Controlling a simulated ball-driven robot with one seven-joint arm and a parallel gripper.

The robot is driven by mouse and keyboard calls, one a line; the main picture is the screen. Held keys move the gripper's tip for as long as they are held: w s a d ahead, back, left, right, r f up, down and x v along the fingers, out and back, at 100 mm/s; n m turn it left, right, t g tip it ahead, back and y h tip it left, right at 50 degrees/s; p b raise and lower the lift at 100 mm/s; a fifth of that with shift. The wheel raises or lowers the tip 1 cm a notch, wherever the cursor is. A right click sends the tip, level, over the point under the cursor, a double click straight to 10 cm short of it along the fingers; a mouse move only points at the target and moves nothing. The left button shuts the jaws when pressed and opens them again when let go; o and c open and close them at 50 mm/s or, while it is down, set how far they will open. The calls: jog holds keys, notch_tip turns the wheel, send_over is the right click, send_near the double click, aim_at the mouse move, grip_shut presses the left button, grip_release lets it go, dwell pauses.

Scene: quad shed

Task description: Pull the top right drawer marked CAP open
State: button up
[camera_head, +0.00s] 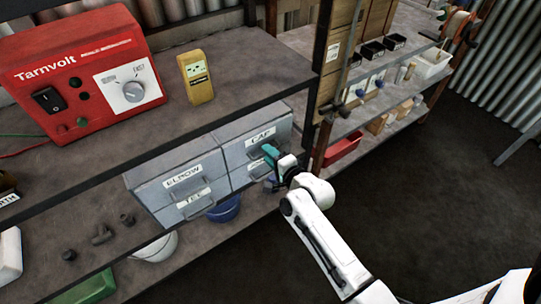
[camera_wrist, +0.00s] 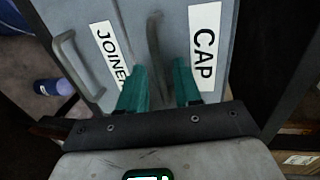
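The grey drawer marked CAP (camera_head: 240,148) is the top right one of a small cabinet in the head view and looks closed. In the wrist view its CAP label (camera_wrist: 205,42) is on the right, and its bar handle (camera_wrist: 153,40) stands left of the label. My gripper (camera_head: 270,157) is at the front of this drawer, partly hiding it. In the wrist view my gripper (camera_wrist: 162,75) has its teal fingers apart, one on each side of the handle's line. A gap shows between the handle and the right finger. Whether either finger touches it is unclear.
The JOINER drawer handle (camera_wrist: 75,62) is close by, left of my fingers. ELBOW and TEE drawers (camera_head: 183,180) are to the left. A dark shelf post (camera_head: 310,130) stands just right of the cabinet. A blue bucket (camera_head: 224,209) is below. The floor (camera_head: 440,180) at right is clear.

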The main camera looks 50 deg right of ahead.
grip_shut()
dwell(1.2)
